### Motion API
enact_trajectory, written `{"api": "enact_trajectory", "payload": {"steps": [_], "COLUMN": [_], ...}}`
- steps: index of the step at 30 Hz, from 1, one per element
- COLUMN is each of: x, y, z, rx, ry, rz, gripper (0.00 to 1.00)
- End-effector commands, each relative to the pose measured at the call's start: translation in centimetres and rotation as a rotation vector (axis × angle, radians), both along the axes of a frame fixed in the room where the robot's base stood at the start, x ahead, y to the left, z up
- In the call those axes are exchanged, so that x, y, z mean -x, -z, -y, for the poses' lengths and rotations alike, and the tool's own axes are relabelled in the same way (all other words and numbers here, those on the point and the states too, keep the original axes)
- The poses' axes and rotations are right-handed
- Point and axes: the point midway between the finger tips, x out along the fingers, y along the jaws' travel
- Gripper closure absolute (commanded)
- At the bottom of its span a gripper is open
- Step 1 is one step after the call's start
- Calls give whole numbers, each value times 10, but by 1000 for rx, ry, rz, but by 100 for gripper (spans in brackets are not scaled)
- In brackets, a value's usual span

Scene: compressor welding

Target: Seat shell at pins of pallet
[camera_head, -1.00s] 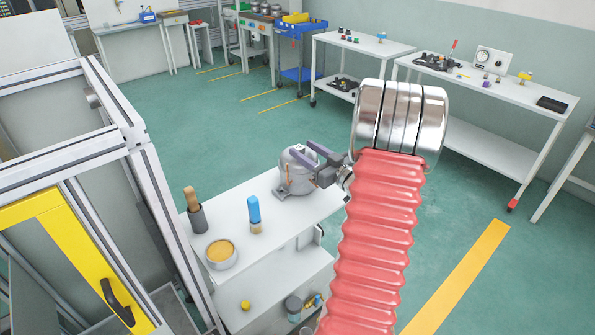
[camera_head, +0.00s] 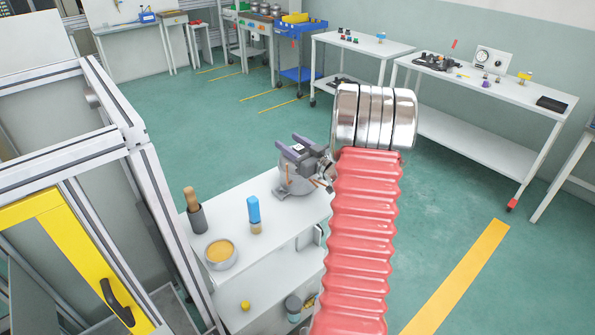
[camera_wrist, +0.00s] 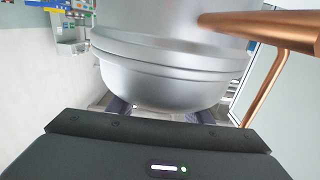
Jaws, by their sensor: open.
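The shell (camera_head: 291,180) is a rounded grey metal body with a thin copper tube. It stands upright at the far end of the white bench top. My gripper (camera_head: 290,142) is open at the shell's upper part and partly covers it in the head view. In the wrist view the silver shell (camera_wrist: 172,75) fills the upper middle, with a thick copper tube (camera_wrist: 275,28) at the right. Parts of my dark fingers show below its left and right sides. I cannot tell whether they touch it. I cannot make out a pallet or pins.
A framed cabinet with a yellow door (camera_head: 75,255) is at the left. White worktables (camera_head: 490,85) stand behind, across open green floor.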

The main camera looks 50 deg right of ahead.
Motion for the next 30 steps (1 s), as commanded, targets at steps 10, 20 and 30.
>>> {"api": "enact_trajectory", "payload": {"steps": [10, 20, 30], "x": [-5, -5, -5], "y": [-1, -1, 0], "z": [1, 0, 0], "rx": [0, 0, 0], "ry": [0, 0, -1], "rz": [1, 1, 1], "gripper": [55, 59, 83]}}
